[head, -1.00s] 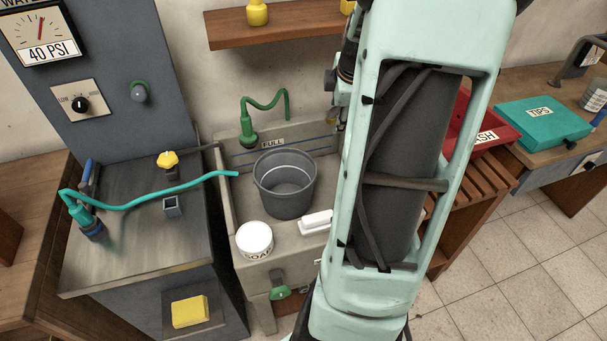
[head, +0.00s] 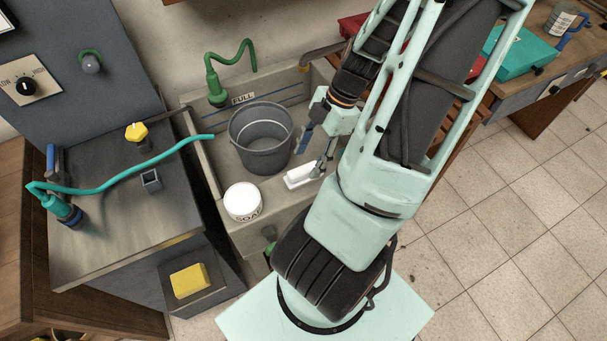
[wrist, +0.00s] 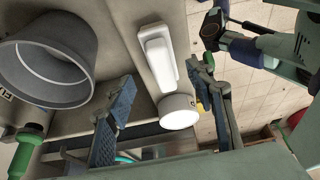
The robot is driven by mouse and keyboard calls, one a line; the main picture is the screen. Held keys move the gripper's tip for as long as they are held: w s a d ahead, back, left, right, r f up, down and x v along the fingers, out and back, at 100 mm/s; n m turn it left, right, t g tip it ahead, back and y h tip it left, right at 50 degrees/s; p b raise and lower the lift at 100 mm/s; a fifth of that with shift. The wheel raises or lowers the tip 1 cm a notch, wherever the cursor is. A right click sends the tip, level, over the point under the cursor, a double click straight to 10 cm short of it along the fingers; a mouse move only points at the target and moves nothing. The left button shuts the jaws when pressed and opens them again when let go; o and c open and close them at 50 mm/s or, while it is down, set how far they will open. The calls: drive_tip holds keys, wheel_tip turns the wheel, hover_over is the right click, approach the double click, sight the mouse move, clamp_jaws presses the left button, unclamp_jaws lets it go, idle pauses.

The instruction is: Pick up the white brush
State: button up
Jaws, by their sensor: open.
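The white brush (head: 302,176) lies on the front ledge of the grey sink (head: 235,236), beside the soap tub. Its right end is close to my gripper in the head view. In the wrist view the brush (wrist: 158,57) shows whole, lying lengthwise between and beyond the fingertips. My gripper (head: 316,154) is open and empty, pointing down near the brush. In the wrist view its blue-padded fingers (wrist: 163,80) are spread wide, one to each side of the brush. I cannot tell whether either finger touches it.
A white soap tub (head: 243,202) stands just left of the brush; it also shows in the wrist view (wrist: 178,112). A grey bucket (head: 261,160) stands in the sink behind. A teal hose (head: 120,178) crosses the left counter.

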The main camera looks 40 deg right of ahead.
sight(307, 168)
drive_tip(key=x, duration=0.6)
drive_tip(key=shift+s+d+f, duration=0.1)
drive_tip(key=shift+s+d, duration=0.05)
drive_tip(key=shift+s, duration=0.05)
drive_tip(key=c, duration=1.3)
